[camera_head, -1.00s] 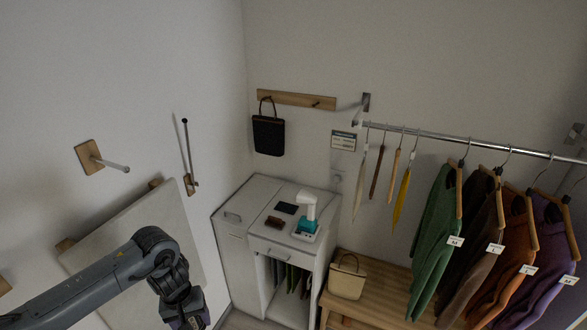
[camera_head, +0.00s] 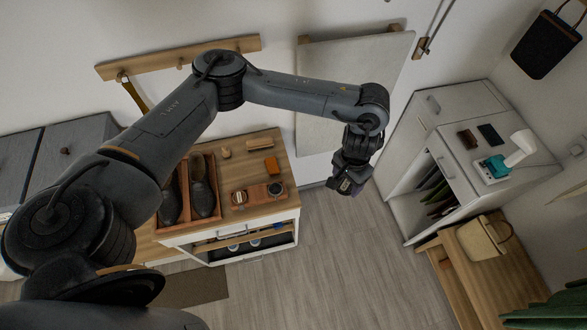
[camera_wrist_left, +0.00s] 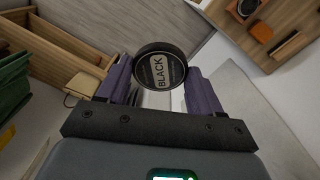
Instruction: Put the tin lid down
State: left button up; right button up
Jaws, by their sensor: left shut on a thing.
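My left gripper (camera_head: 350,185) is shut on the tin lid (camera_wrist_left: 160,66), a round black disc labelled "BLACK". The lid stands between the two purple fingers in the left wrist view, with its printed face toward the camera. In the head view the gripper hangs over open floor, right of the shoe-care cabinet (camera_head: 285,215), and the lid is barely distinguishable there. Two small round tins, one at the left (camera_head: 240,198) and one at the right (camera_head: 276,189), sit on a brown tray on the cabinet top. My right gripper is not in view.
The cabinet top also holds dark shoes (camera_head: 203,188) in a wooden box, an orange block (camera_head: 271,166) and a brush (camera_head: 260,144). A white cabinet (camera_head: 455,150) and a bench with a cream bag (camera_head: 484,238) stand to the right. Bare floor lies between.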

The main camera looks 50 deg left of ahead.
pick_arm(q)
jog(key=w+a+r+n+b, duration=0.1)
jog(key=w+a+r+n, duration=0.1)
jog(key=w, duration=0.4)
jog(key=a+f+n+b, duration=0.2)
jog(key=a+f+n, duration=0.1)
jog(key=a+f, duration=0.25)
jog(key=s+a+f+n+b, duration=0.1)
jog(key=s+a+f, duration=0.2)
jog(key=s+f, duration=0.2)
jog(key=s+a+f+n+b, duration=0.2)
jog(key=s+f, duration=0.3)
jog(key=f, duration=0.7)
jog(key=shift+s+a, duration=0.25)
jog(key=shift+a, duration=0.3)
jog(key=shift+f, duration=0.1)
jog(key=shift+a, duration=0.1)
